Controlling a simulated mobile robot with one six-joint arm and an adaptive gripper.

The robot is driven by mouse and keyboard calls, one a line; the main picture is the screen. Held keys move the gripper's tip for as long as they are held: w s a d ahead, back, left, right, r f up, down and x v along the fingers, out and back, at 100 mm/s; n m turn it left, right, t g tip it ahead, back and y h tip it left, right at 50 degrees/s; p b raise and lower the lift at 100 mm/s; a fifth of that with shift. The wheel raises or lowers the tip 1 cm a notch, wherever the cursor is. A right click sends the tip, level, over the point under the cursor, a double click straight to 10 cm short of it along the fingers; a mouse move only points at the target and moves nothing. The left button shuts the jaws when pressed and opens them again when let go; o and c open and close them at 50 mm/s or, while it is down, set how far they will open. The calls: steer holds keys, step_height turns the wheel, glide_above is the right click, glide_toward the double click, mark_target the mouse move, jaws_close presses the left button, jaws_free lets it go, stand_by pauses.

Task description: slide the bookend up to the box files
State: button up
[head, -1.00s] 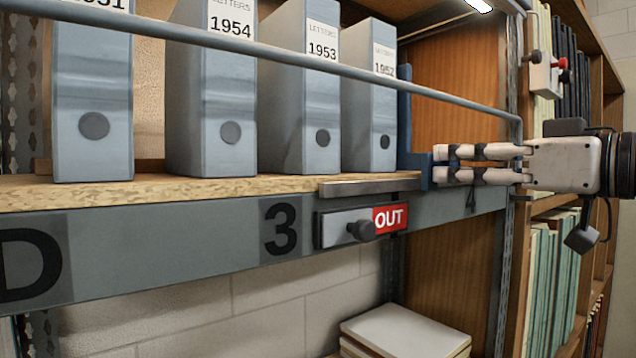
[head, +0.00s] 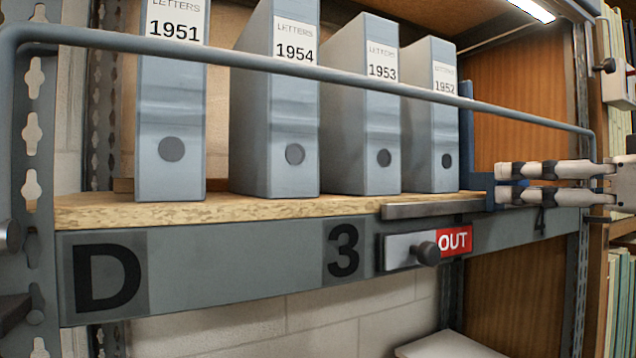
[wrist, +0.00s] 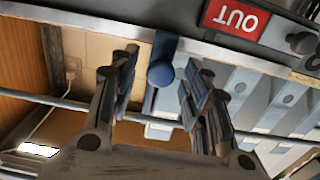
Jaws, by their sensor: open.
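The blue bookend (head: 466,140) stands upright on the shelf just right of the last grey box file, marked 1952 (head: 430,120). I cannot tell whether they touch. The other box files, 1951 (head: 172,110), 1954 (head: 275,110) and 1953 (head: 361,120), stand upright to the left with gaps between. My gripper (head: 497,183) reaches in from the right at the bookend's front end. In the wrist view my gripper (wrist: 158,68) is open, its fingers either side of the bookend's round blue knob (wrist: 160,74), with visible space on both sides.
A grey rail (head: 300,75) runs across the front of the files, above my gripper. The chipboard shelf (head: 90,208) has a grey front beam with an OUT slider (head: 410,248) and a metal strip (head: 425,210). A slotted post (head: 580,260) stands at right.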

steer(key=v, duration=1.2)
